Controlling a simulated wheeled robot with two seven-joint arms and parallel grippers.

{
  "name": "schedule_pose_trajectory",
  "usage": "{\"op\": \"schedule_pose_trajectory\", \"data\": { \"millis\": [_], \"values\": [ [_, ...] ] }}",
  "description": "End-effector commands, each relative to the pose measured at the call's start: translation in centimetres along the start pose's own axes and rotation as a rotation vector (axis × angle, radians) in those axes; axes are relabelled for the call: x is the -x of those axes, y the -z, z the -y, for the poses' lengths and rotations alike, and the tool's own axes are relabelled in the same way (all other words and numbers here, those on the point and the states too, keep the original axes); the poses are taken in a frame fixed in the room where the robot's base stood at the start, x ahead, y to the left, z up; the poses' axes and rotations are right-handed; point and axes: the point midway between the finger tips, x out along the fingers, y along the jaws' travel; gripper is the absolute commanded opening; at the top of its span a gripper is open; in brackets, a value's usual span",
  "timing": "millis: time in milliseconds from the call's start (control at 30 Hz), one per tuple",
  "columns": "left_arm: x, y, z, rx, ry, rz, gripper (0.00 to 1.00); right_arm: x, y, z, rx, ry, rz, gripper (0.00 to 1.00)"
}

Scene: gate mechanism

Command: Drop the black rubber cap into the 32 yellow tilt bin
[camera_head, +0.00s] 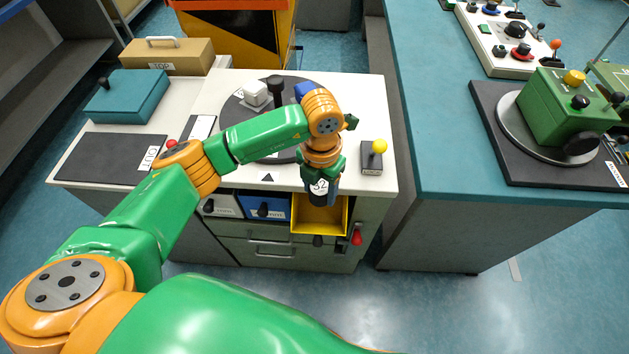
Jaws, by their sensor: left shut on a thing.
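The 32 yellow tilt bin (338,217) is tipped open at the right of a row of bins in the front of the white-topped cabinet. My left gripper (319,197) points down over the bin's opening, close above it. It is shut on a small dark thing, apparently the black rubber cap (318,201), which is mostly hidden by the fingers. I cannot tell how far the cap is from the bin floor. My right gripper is not in view.
A blue bin (263,207) and a grey bin (221,204) sit left of the yellow one. A yellow-knobbed lever (379,147) stands on the cabinet top (230,90) to the right. A dark round turntable (237,109) lies behind my arm. A teal counter (440,130) is further right.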

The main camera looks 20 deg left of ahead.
Motion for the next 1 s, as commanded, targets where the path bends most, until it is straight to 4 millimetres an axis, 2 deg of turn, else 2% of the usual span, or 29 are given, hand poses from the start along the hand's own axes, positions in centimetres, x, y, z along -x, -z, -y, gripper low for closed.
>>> {"op": "schedule_pose_trajectory", "data": {
  "millis": [100, 267, 733, 1000],
  "values": [
    [-0.4, 0.0, 0.0, 0.061, -0.002, -0.002, 0.04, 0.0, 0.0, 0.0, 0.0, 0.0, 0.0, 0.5],
    [-1.6, 0.0, 0.0, 0.062, -0.002, -0.002, 0.04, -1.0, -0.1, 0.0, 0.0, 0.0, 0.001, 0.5],
    [-7.7, 0.0, 0.0, 0.059, -0.001, -0.002, 0.04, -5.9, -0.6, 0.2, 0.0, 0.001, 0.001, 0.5],
    [-8.2, 0.0, 0.0, 0.059, -0.001, -0.001, 0.04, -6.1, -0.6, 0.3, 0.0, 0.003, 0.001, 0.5]
  ]
}}
